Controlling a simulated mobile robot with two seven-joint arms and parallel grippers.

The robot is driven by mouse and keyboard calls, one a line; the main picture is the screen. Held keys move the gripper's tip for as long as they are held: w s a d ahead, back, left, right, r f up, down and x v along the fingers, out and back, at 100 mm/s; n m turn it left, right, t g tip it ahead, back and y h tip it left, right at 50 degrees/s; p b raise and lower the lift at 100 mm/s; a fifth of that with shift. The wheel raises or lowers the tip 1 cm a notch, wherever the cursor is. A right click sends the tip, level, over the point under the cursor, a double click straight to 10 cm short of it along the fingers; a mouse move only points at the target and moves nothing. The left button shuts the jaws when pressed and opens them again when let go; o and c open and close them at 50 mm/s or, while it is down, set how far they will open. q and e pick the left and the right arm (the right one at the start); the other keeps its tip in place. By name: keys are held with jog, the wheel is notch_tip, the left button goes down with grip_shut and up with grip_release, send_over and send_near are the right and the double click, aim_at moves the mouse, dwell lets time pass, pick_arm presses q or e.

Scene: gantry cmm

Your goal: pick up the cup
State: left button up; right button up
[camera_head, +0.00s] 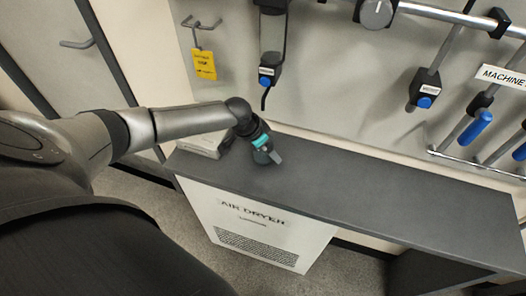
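My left arm reaches in from the left, and its gripper (274,158) hangs over the left part of a dark grey counter (370,197). A small teal patch (260,140) shows at the wrist; I cannot tell whether it is part of the gripper or something else. The fingers are small and seen from above, so I cannot tell whether they are open or shut. I cannot make out a cup anywhere in this view. Anything directly behind the gripper is hidden. My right gripper is not in view.
A light grey box (203,143) stands at the counter's left end, behind my forearm. A white air dryer panel (252,228) is below the counter front. Tools with blue ends (473,128) hang on the wall, with a yellow tag (204,64). The counter's middle and right are clear.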

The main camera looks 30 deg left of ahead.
pick_arm(q)
jog(key=shift+c, duration=0.2)
jog(key=c, duration=1.3)
jog(key=shift+r, duration=0.15)
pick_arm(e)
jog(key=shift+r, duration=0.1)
